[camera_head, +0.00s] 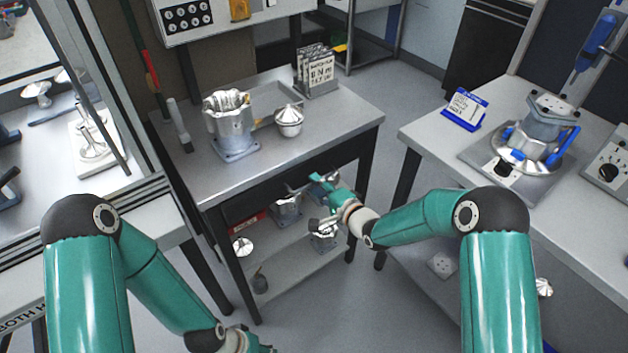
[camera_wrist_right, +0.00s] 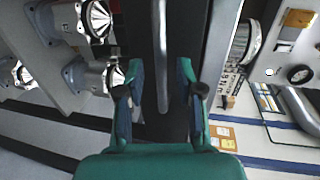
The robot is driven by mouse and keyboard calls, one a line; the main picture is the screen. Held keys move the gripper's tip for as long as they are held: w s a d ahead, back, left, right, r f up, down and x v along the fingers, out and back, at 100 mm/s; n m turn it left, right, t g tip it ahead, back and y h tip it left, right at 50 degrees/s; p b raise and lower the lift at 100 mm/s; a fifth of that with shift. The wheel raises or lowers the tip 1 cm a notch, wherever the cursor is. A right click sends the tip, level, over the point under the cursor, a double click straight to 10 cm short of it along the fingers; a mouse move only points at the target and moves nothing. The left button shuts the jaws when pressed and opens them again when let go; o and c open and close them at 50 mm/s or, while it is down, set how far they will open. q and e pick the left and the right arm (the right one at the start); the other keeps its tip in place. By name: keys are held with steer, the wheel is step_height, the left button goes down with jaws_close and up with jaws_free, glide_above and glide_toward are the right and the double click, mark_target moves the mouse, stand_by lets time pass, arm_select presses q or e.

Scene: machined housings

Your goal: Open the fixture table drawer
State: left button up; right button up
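The fixture table (camera_head: 345,113) stands in the middle of the head view. Its dark drawer front (camera_head: 262,197) lies just under the top and looks flush with it. My right gripper (camera_head: 314,184) is in front of the drawer front. In the right wrist view its two fingers (camera_wrist_right: 160,92) are spread apart. A slim silver handle bar (camera_wrist_right: 162,55) runs between them against the dark drawer front, with gaps on both sides. My left gripper (camera_head: 258,347) is at the bottom edge, mostly cut off, away from the table.
A machined housing (camera_head: 230,124), a domed metal part (camera_head: 289,121) and a card rack (camera_head: 317,74) stand on the table. Metal parts sit on the lower shelf (camera_head: 290,275), under my right gripper. A second table (camera_head: 420,130) stands at the right. Floor in front is clear.

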steer(key=shift+x, duration=1.2)
steer(key=shift+c, duration=0.4)
jaws_close()
steer(key=shift+d, duration=0.15)
